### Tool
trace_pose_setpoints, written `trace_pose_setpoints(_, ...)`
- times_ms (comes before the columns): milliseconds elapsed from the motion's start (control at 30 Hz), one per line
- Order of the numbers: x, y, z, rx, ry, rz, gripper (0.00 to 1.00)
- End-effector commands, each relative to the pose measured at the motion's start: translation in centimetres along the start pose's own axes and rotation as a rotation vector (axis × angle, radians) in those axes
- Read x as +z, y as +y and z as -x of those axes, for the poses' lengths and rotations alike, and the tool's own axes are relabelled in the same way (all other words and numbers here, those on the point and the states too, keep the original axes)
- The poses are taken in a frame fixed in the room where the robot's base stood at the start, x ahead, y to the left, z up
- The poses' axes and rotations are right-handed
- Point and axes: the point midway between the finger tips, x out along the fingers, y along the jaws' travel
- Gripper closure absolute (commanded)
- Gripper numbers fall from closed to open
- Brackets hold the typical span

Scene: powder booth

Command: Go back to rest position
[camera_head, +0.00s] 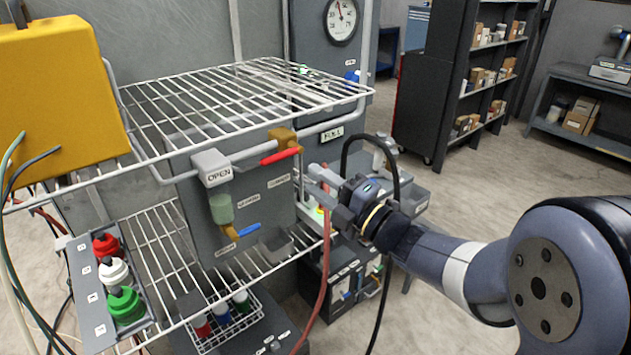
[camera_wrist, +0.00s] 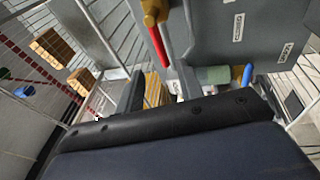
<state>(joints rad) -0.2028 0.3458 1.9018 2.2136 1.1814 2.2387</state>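My gripper (camera_head: 318,188) is at the right side of the wire rack, beside the grey panel (camera_head: 240,215) and a little below and right of the red-handled brass valve (camera_head: 283,146). Its fingers also show in the wrist view (camera_wrist: 158,88), spread apart with a gap between them. I see nothing held in the gap. The red handle (camera_wrist: 158,45) shows beyond the fingers in the wrist view, with the blue handle (camera_wrist: 247,75) to the right. Whether the gripper touches the rack or the hose is not clear.
The upper wire shelf (camera_head: 215,95) and lower wire shelf (camera_head: 170,250) are close to my gripper. A red hose (camera_head: 326,265) hangs just below it. A yellow box (camera_head: 60,95) is at left. Dark shelving (camera_head: 440,85) stands behind; open floor (camera_head: 480,190) lies at right.

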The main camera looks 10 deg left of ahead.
Motion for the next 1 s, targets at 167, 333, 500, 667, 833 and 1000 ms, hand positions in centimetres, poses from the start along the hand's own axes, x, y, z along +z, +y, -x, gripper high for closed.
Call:
trace_pose_setpoints(167, 0.0, 0.0, -0.2, 0.000, 0.000, 0.000, 0.64)
trace_pose_setpoints(333, -0.1, 0.1, -1.7, -0.001, 0.003, 0.001, 0.64)
trace_pose_setpoints(500, -0.1, 0.2, -4.8, 0.000, 0.004, 0.000, 0.64)
trace_pose_setpoints(667, -0.1, 0.2, -7.8, 0.000, 0.003, 0.001, 0.64)
trace_pose_setpoints(833, 0.0, 0.1, -10.2, -0.001, 0.002, 0.001, 0.64)
trace_pose_setpoints(1000, 0.0, -0.2, -10.8, -0.005, 0.006, 0.030, 0.64)
